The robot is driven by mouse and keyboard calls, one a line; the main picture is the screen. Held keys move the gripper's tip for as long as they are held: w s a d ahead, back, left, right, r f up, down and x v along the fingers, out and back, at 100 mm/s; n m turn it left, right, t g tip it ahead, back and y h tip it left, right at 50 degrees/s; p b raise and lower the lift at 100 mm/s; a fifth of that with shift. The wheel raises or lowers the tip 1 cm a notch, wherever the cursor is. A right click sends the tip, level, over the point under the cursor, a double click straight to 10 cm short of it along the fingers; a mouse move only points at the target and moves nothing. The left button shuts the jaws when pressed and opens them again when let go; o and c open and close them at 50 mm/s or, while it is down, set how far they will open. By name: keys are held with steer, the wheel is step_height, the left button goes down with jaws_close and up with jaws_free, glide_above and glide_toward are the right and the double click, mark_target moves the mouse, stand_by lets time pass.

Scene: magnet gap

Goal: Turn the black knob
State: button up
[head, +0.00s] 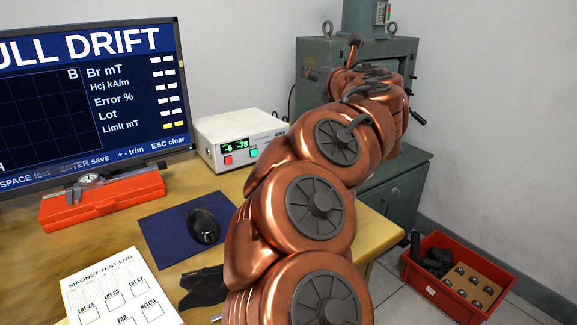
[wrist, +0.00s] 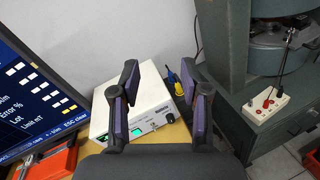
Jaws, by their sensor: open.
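The white meter box (head: 238,138) stands on the wooden desk beside the monitor, with a green display and red and green buttons. My copper arm hides the right end of its front panel in the head view. In the wrist view the box (wrist: 145,100) lies below and between my fingers, its lit display near the lower edge. A small dark spot near the right of its panel may be the black knob (wrist: 170,117), but it is too small to be sure. My gripper (wrist: 160,75) is open and empty, apart from the box. In the head view my arm largely hides it.
A blue-and-yellow item (wrist: 178,88) is beside the box. The grey press (wrist: 262,60) stands right, with a white button box (wrist: 266,105). The monitor (head: 95,95) is left. A mouse (head: 203,226), red caliper case (head: 100,200) and test log (head: 118,290) lie on the desk. A red bin (head: 440,290) is on the floor.

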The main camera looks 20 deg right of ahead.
steer(key=f+n+g+y+b, duration=0.1)
steer(key=f+n, duration=0.1)
steer(key=f, duration=0.3)
steer(key=a+f+n+g+y+b, duration=0.1)
steer(key=f, duration=0.5)
steer(key=w+a+f+n+g+y+b, duration=0.1)
steer(key=f+n+g+y+b, duration=0.1)
steer(key=f, duration=0.4)
steer(key=shift+a+f+n, duration=0.15)
steer(key=shift+a+n, duration=0.1)
steer(key=shift+n, duration=0.05)
steer(key=shift+w+f, duration=0.15)
steer(key=shift+f, duration=0.1)
steer(key=b+x, duration=0.2)
steer(key=x, duration=0.4)
steer(key=shift+w+a+f, duration=0.1)
steer(key=shift+w, duration=0.1)
steer(key=shift+w+a, duration=0.1)
steer(key=shift+w, duration=0.35)
jaws_close()
